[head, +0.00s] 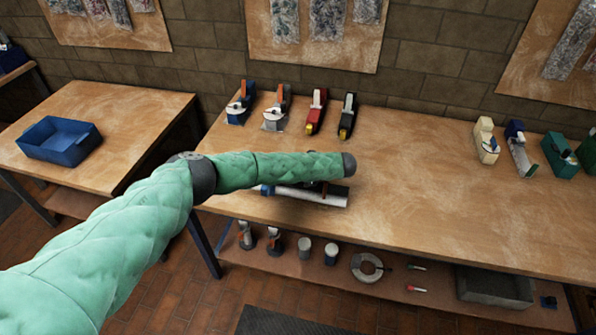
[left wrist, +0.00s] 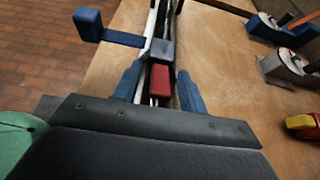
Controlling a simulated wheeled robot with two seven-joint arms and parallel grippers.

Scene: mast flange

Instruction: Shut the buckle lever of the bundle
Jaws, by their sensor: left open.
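The bundle of pale rods (head: 312,195) lies near the front edge of the workbench, partly hidden under my left arm in the head view. In the left wrist view the rods (left wrist: 152,22) run away from me. A dark grey block (left wrist: 161,50) and a red tab (left wrist: 160,82), apparently buckle parts, sit on them. A blue paddle on a bar (left wrist: 88,22) sticks out to the left side. My left gripper (left wrist: 160,70) is open, its two blue fingers on either side of the red tab; contact cannot be told. The head view hides its fingers. My right gripper is out of view.
Several tape-dispenser-like tools (head: 317,111) stand behind the bundle, more at the far right (head: 520,148). The bench (head: 430,190) is clear in between. A blue bin (head: 60,140) sits on the left table. A lower shelf (head: 445,291) holds various parts.

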